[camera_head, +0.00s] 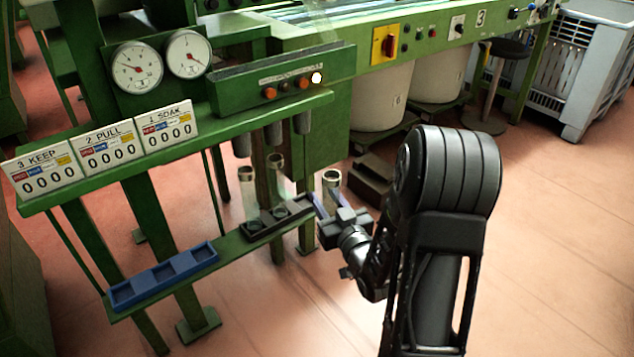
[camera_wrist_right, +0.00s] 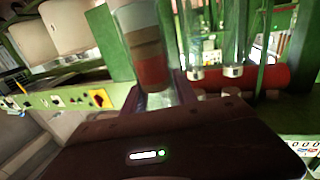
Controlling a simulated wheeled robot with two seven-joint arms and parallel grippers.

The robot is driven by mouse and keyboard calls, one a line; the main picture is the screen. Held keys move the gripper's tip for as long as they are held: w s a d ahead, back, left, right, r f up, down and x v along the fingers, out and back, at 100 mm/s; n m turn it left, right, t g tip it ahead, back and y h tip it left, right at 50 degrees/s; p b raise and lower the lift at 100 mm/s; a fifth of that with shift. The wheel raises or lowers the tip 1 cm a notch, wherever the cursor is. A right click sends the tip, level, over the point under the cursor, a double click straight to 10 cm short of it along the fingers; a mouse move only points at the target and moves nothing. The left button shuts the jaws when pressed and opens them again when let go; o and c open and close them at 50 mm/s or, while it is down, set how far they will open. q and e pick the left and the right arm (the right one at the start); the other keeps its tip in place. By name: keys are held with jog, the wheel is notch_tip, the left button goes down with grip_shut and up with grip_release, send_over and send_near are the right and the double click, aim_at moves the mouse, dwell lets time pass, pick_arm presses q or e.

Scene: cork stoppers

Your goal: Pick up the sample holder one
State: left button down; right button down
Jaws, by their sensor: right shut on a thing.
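My right gripper (camera_head: 318,206) is shut on a clear sample holder (camera_head: 332,178), a tube with a metal rim, at the right end of the low green shelf. In the right wrist view this sample holder (camera_wrist_right: 148,45) stands between the fingers, with brown and reddish bands seen through it. Two more sample holders, a left one (camera_head: 247,180) and a middle one (camera_head: 276,168), stand at the black rack (camera_head: 262,228). I cannot tell whether the held one is clear of the rack. My left gripper is out of view.
A blue tray (camera_head: 163,277) with three compartments lies on the left of the green shelf (camera_head: 228,248). Dark cylinders hang above the rack under a green panel (camera_head: 270,77) with lit buttons. Signs for soak (camera_head: 167,125), pull (camera_head: 110,148) and keep (camera_head: 43,172) stand above.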

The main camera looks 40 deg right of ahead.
jog(key=shift+s+a, duration=0.1)
jog(key=shift+s, duration=0.2)
dwell(0.4)
